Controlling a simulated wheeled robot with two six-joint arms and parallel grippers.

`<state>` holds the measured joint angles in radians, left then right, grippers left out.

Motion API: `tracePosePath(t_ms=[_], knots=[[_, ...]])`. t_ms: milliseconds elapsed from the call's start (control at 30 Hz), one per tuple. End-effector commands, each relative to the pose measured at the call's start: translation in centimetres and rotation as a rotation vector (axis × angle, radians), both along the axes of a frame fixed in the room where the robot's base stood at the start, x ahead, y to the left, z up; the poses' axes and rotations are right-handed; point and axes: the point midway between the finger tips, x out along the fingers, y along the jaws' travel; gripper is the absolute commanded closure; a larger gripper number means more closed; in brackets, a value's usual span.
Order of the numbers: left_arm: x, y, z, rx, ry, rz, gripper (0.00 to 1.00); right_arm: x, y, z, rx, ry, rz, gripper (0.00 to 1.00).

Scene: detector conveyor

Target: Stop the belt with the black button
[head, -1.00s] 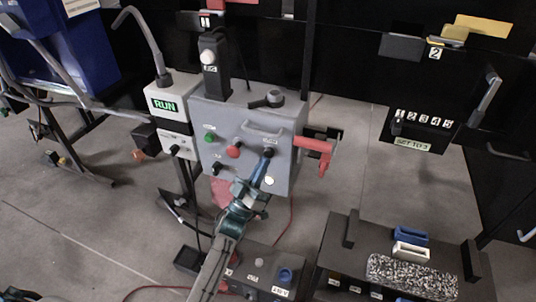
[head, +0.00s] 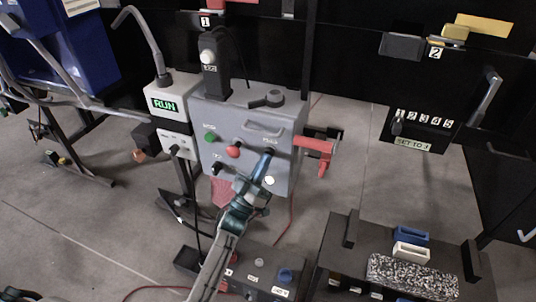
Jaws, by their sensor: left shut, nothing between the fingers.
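A grey control box (head: 285,125) stands in the middle of the head view. Its front carries a green button (head: 210,137), a red button (head: 233,151), a black knob or button (head: 217,169) at lower left and a white one (head: 269,180) at lower right. At the upper right of the front, a small black part (head: 270,151) shows just at my fingertips, mostly hidden by them. My left gripper (head: 267,158) is shut and empty, its tips at this black part. I cannot tell whether they touch it.
A white box with a green RUN display (head: 165,105) stands left of the control box. A red handle (head: 315,145) sticks out at its right. A dark bench (head: 340,245) with blue and white blocks stands at lower right. Grey floor is open between.

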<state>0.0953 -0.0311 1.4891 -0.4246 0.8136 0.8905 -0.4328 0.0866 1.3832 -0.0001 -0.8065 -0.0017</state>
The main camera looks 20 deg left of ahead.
Motion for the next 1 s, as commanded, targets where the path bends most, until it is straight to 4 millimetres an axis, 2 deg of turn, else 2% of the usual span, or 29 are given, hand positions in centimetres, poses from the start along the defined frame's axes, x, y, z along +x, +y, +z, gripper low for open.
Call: tracePosePath(t_ms=[700, 1000], knots=[[0.6, -0.1, 0.1, -0.001, -0.001, 0.0, 1.0, 0.0, 0.0, -0.2, 0.0, -0.001, 0.0, 0.64], [-0.5, 0.0, 0.2, 0.0, 0.001, 0.0, 1.0, 0.0, 0.0, 0.6, 0.0, -0.001, 0.0, 0.64]])
